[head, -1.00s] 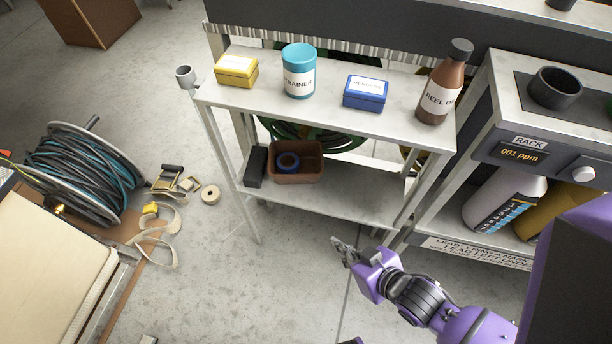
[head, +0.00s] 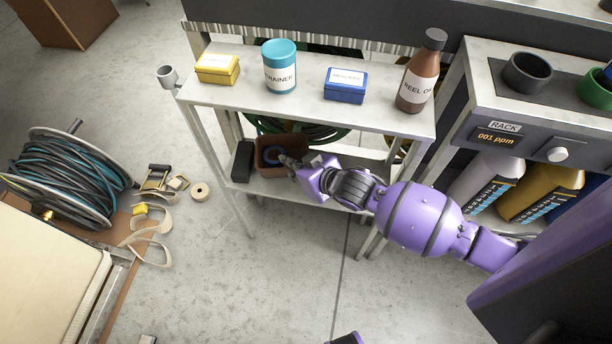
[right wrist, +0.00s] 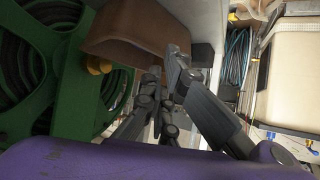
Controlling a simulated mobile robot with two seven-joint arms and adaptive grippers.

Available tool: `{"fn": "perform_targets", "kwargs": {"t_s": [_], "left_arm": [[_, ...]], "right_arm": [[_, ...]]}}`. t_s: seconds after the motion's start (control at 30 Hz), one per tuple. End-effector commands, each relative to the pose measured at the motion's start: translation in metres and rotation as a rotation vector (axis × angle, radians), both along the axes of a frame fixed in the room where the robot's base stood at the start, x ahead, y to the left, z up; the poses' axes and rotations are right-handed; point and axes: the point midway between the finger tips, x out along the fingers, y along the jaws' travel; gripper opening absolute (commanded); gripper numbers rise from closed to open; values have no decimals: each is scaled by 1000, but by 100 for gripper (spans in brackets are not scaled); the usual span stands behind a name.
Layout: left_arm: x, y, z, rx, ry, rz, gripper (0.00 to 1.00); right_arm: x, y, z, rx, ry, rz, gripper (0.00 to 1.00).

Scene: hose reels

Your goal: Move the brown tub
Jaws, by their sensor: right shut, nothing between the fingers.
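My right gripper (head: 286,161) reaches in from the right and overlaps the tub's right side in the head view. In the right wrist view the tub (right wrist: 128,35) stands just beyond the gripper's dark fingers (right wrist: 168,85). The fingers are shut with nothing between them. Whether they touch the tub, I cannot tell. The gripper hides part of the tub's right side.
A black block (head: 243,161) stands close at the tub's left. The upper shelf (head: 305,112) above holds a yellow box, teal jar, blue box and brown bottle. A green reel (right wrist: 50,75) is close by in the wrist view. The floor in front is clear.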

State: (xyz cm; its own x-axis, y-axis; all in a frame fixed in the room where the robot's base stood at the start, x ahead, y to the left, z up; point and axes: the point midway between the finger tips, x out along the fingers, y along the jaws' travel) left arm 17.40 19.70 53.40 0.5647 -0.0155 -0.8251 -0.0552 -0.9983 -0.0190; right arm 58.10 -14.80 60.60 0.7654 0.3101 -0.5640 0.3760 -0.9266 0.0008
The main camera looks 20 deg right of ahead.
Motion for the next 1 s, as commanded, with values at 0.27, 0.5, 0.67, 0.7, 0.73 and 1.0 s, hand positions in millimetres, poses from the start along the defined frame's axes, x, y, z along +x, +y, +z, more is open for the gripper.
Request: {"fn": "perform_targets", "kwargs": {"t_s": [0.27, 0.5, 0.67, 0.7, 0.73, 1.0], "left_arm": [[-1, 0, -2, 0, 2, 0, 0], [0, 0, -2, 0, 2, 0, 0], [1, 0, 2, 0, -2, 0, 0], [3, 0, 6, 0, -6, 0, 0], [4, 0, 9, 0, -9, 0, 0], [10, 3, 31, 4, -31, 3, 0]], "right_arm": [[6, 3, -15, 2, 2, 0, 0], [5, 3, -18, -1, 4, -1, 0], [-1, 0, -18, -1, 8, -2, 0], [-7, -3, -18, -1, 9, -3, 0], [-12, -5, -17, -1, 9, -3, 0], [-46, -19, -14, 0, 2, -2, 0]]}}
